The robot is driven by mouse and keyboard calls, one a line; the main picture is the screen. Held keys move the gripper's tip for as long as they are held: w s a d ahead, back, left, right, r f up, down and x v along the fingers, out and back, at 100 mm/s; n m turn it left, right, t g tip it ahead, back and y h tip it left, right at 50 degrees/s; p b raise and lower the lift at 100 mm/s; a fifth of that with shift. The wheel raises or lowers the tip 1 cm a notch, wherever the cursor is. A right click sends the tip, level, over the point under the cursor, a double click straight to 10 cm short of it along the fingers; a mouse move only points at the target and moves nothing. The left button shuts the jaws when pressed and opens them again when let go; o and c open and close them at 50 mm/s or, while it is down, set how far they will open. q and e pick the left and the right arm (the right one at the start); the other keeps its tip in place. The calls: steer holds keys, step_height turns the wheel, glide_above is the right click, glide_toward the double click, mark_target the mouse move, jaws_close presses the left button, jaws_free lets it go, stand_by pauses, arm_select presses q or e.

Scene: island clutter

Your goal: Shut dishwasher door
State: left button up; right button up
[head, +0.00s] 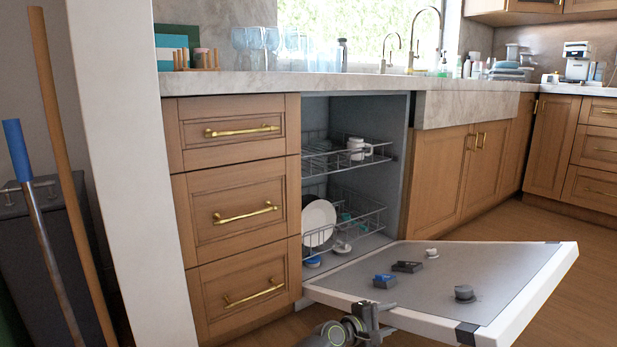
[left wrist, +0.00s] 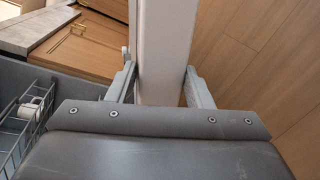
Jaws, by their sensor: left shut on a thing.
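The dishwasher door (head: 440,267) hangs open and low, nearly level, with its grey inner face up. My left gripper (head: 374,318) is at the door's near side edge, beside the blue and grey fittings. In the left wrist view the white door edge (left wrist: 165,55) stands between the two fingers of my left gripper (left wrist: 162,88), which is shut on it. The dishwasher's open cavity (head: 378,140) shows two wire racks. My right gripper is in neither view.
The upper rack (head: 340,157) holds white mugs; the lower rack (head: 365,217) holds plates. Both appear inside the cavity. Wooden drawers (head: 240,215) stand left of the opening and a sink cabinet (head: 465,175) right. Floor beyond the door is clear.

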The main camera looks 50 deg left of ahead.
arm_select(q)
steer(key=shift+a+r, duration=0.15)
steer(key=shift+r, duration=0.15)
steer(key=shift+a+r+p, duration=0.2)
steer(key=shift+r+p, duration=0.1)
steer(key=shift+r, duration=0.05)
steer(key=o, duration=1.1)
steer(key=shift+c, duration=0.2)
steer(key=shift+f, duration=0.1)
steer(key=shift+d, duration=0.1)
